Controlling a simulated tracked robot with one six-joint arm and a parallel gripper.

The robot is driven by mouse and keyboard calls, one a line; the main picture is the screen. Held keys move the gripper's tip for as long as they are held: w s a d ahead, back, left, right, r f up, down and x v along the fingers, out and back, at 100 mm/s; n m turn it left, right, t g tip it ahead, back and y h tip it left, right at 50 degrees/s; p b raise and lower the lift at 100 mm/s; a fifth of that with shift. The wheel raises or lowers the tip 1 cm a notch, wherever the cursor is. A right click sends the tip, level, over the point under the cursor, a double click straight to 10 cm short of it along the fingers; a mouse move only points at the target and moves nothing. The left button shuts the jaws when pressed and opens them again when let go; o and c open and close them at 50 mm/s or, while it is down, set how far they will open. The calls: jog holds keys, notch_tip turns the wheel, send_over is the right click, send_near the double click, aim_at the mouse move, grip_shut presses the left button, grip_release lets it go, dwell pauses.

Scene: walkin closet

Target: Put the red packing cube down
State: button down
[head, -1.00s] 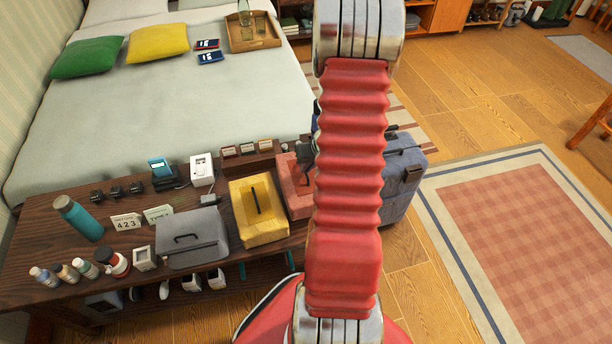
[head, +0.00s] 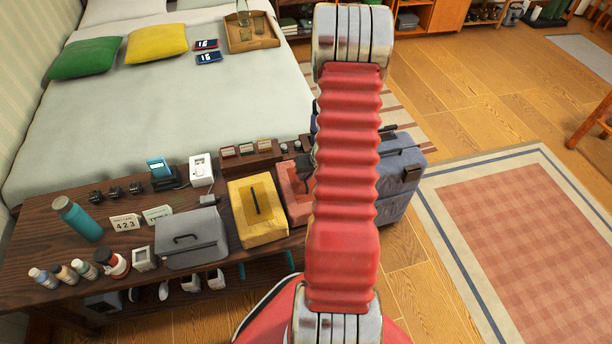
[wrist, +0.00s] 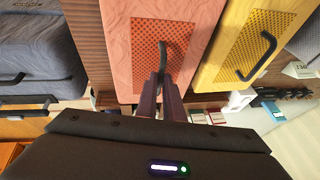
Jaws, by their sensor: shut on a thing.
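The red packing cube (head: 293,195) is at the right end of the dark wooden bench (head: 40,240), just right of the yellow packing cube (head: 258,212). My arm hides its right part in the head view. In the wrist view the red cube (wrist: 140,50) is upright beside the yellow one (wrist: 240,45), its dark handle between my fingers. My gripper (wrist: 163,78) is shut on that handle. I cannot tell whether the cube's underside touches the bench.
A grey packing cube (head: 192,238) sits left of the yellow one. A small block with several labels (head: 248,153) stands behind the cubes. A blue-grey suitcase (head: 400,180) stands on the floor off the bench's right end. The bed (head: 160,110) lies behind.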

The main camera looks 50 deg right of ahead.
jog(key=shift+f, duration=0.2)
jog(key=c, duration=1.9)
grip_release()
jog(key=shift+r, duration=0.1)
jog(key=v, duration=1.2)
